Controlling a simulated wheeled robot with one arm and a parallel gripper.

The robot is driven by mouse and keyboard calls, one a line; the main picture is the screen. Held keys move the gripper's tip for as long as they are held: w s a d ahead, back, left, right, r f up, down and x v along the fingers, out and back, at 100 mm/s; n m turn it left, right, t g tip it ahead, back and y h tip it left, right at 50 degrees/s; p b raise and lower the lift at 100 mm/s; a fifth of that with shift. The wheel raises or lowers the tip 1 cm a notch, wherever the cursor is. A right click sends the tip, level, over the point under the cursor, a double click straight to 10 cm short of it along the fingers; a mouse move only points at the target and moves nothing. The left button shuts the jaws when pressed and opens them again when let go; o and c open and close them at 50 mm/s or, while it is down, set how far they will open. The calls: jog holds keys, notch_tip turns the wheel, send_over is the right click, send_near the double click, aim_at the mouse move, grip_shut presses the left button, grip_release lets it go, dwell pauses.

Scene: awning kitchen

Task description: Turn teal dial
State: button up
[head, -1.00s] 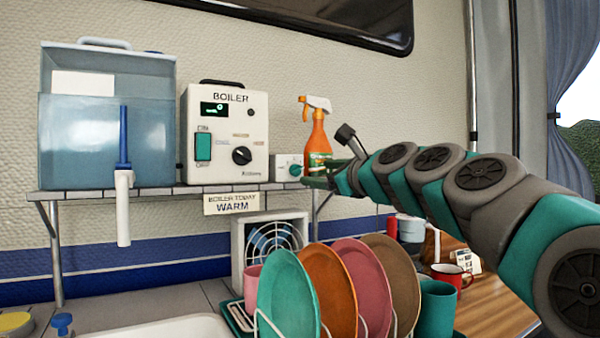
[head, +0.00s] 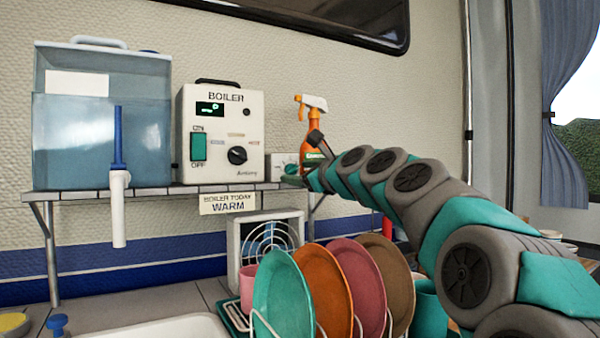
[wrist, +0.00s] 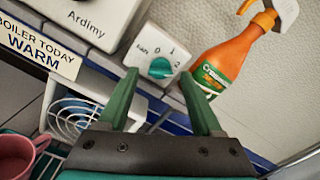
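The teal dial (wrist: 160,68) sits on a small white box marked FAN with 0, 1 and 2 (wrist: 155,55). In the head view the white box (head: 279,163) stands on the shelf right of the boiler, and my gripper's end partly covers the dial. My gripper (wrist: 159,76) is open, with two green fingers and nothing between them. In the wrist view the dial appears between the fingertips, a little beyond them. I see no contact with it.
The boiler (head: 222,120) stands left of the box, and an orange spray bottle (wrist: 225,60) stands close on its right. A WARM sign (head: 227,203) hangs from the shelf edge (head: 150,191). A fan (head: 262,240) and racked plates (head: 325,290) are below.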

grip_shut()
dwell(0.3)
